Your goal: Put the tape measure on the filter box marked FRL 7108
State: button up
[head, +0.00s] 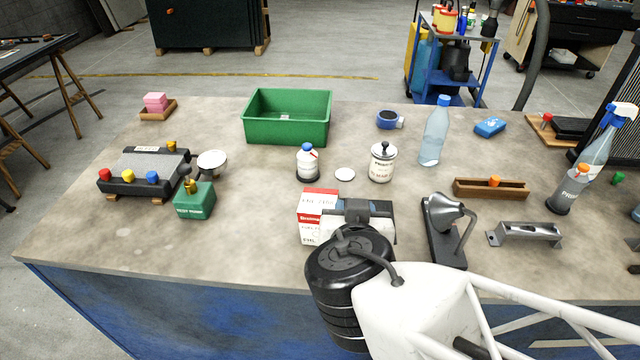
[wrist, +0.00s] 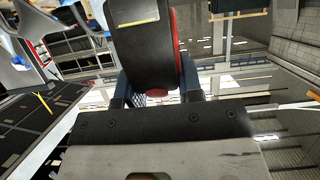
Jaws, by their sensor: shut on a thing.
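My gripper (wrist: 153,88) is shut on a rounded black thing (wrist: 140,48) with a red edge and a yellow stripe, which looks like the tape measure. In the head view my gripper (head: 366,212) is over the front middle of the bench, and my wrist hides what it holds. A red-and-white filter box (head: 313,222) stands just left of my gripper, partly behind my arm.
A green bin (head: 288,118) is farther back. The bench (head: 250,235) is bare left of the box.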

jog(key=w+a+f, duration=0.1)
jog(key=w+a, duration=0.5)
jog(key=w, duration=0.7)
jog(key=shift+w+f, duration=0.15)
dwell(0.5)
jog(key=shift+w+a+f, duration=0.1)
jog(key=shift+w+f, duration=0.05)
jog(key=shift+f, duration=0.8)
jog(key=shift+w+a+f, duration=0.1)
jog(key=shift+w+f, duration=0.05)
jog(key=shift+f, duration=0.75)
jog(key=shift+f, duration=0.1)
jog(key=o, duration=1.1)
jog(key=shift+c, duration=0.2)
jog(key=shift+s, duration=0.1)
